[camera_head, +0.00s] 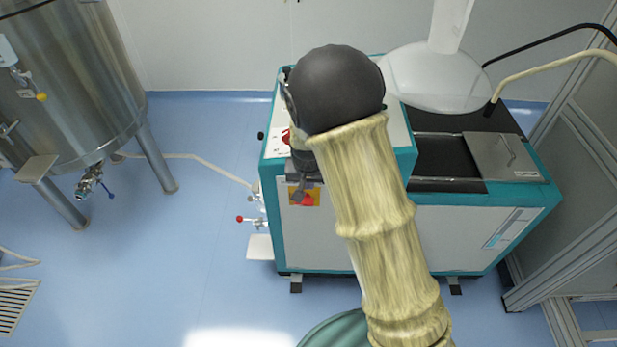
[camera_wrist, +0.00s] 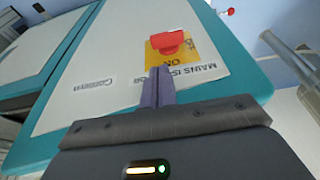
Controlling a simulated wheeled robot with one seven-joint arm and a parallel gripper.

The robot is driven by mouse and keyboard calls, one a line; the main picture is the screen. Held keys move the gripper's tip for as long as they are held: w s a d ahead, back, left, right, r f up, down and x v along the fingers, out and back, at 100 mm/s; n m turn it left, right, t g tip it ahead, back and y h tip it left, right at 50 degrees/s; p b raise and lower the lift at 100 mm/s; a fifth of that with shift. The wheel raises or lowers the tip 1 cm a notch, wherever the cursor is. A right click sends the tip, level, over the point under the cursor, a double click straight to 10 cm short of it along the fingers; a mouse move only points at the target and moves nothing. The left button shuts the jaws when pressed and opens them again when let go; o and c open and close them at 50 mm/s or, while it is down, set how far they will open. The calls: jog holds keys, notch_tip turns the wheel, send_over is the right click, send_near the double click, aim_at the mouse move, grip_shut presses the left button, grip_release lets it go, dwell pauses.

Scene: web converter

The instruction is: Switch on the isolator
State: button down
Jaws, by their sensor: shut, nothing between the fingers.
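The isolator is a red rotary handle (camera_head: 308,199) on a yellow plate (camera_head: 316,189) on the front panel of the teal-edged machine. In the wrist view the red handle (camera_wrist: 168,42) lies across the upper part of the yellow plate (camera_wrist: 185,55). An upside-down "ON" marking shows on the plate, beside a partly covered "MAINS IS..." label. My gripper (camera_wrist: 160,72) is shut and empty. Its fingertips point at the plate, just below the handle in the wrist view; contact cannot be told. In the head view my gripper (camera_head: 302,186) is partly hidden and overlaps the plate's upper left.
The white-panelled machine (camera_head: 450,235) stands ahead, with a lidded black basin (camera_head: 445,156) on top. A small valve with a red knob (camera_head: 240,219) sticks out on its left. A steel tank (camera_head: 65,85) stands farther left.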

aim_at(310, 201)
jog(key=x, duration=0.4)
jog(key=s+x, duration=0.1)
jog(key=x, duration=0.2)
jog(key=shift+f, duration=0.25)
jog(key=shift+w, duration=0.15)
jog(key=shift+d+y, duration=0.2)
jog(key=shift+y, duration=0.1)
jog(key=shift+b, duration=0.3)
